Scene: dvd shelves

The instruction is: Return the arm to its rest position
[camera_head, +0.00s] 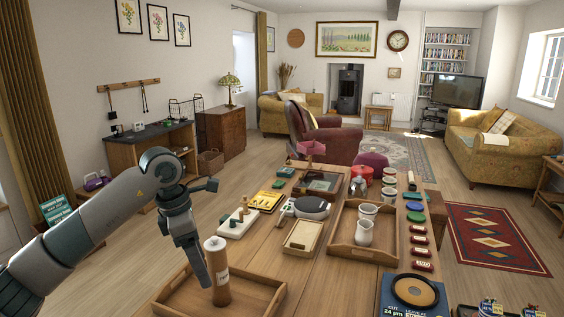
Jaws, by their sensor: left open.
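My left arm (95,215) comes in from the left, bent at the elbow, with its wrist hanging over the near left of the wooden table. My left gripper (202,272) points down and is open, close beside a wooden mill (217,272). The mill stands upright in a wooden tray (262,292) and carries a pale label. From this view I cannot tell whether a finger touches it. Nothing shows held in the jaws. My right gripper does not show.
A second tray (340,249) with white mugs (364,231) stands right of the middle. A small box (302,236), a white board (238,222) and a dark round pan (312,207) crowd the table. Open floor (130,258) lies left of the table.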

